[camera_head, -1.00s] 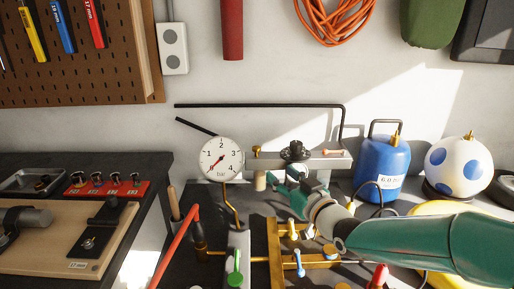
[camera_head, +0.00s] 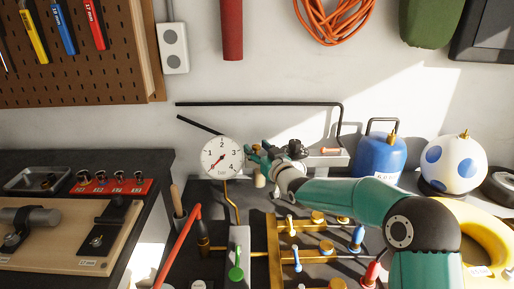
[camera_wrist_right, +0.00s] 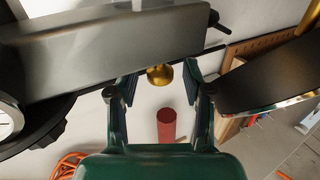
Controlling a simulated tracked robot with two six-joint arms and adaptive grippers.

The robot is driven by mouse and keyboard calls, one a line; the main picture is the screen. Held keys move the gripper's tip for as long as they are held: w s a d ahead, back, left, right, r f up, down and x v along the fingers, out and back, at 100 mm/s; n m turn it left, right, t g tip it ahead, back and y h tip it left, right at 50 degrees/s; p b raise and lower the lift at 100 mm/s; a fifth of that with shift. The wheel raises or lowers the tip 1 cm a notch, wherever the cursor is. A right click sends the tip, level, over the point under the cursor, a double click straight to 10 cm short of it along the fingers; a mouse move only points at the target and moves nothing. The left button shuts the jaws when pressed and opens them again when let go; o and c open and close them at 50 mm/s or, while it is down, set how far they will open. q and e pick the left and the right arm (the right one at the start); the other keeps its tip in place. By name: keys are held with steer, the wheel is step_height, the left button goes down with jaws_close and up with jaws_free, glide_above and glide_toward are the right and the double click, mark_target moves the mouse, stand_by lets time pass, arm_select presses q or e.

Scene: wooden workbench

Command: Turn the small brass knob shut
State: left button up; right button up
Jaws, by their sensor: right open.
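The small brass knob (camera_wrist_right: 159,75) shows in the right wrist view at the edge of a grey metal bar (camera_wrist_right: 100,60). In the head view the knob (camera_head: 257,147) sits right of the white pressure gauge (camera_head: 222,156), partly hidden by my green fingers. My right gripper (camera_head: 257,160) reaches in from the right, in front of the bar. In the wrist view the right gripper (camera_wrist_right: 160,82) is open, with one finger on each side of the knob and visible gaps between. My left gripper is not in view.
A black handwheel (camera_head: 295,149) stands close behind my right wrist. A blue gas bottle (camera_head: 379,156) and a spotted white ball-shaped tank (camera_head: 453,164) stand to the right. Brass pipework (camera_head: 274,235) with coloured valves lies in front, below the arm.

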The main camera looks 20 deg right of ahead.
jaws_close()
stand_by(0.3)
steer(key=shift+r+y, duration=0.1)
steer(key=shift+y, duration=0.2)
steer(key=shift+d+r+n, duration=0.1)
steer(key=shift+n, duration=0.3)
steer(key=shift+w+r+n+y+p, duration=0.15)
steer(key=shift+n+y+p, duration=0.25)
steer(key=shift+y+p, duration=0.45)
steer(key=p, duration=0.1)
steer(key=n+g+y+p, duration=0.1)
steer(key=shift+d+r+y+p, duration=0.15)
steer(key=shift+r+y+p, duration=0.1)
steer(key=shift+p, duration=0.15)
steer(key=shift+f+n+g+y+p, duration=0.3)
steer(key=shift+y+p, duration=0.1)
steer(key=shift+p, duration=0.05)
steer(key=shift+f, duration=0.15)
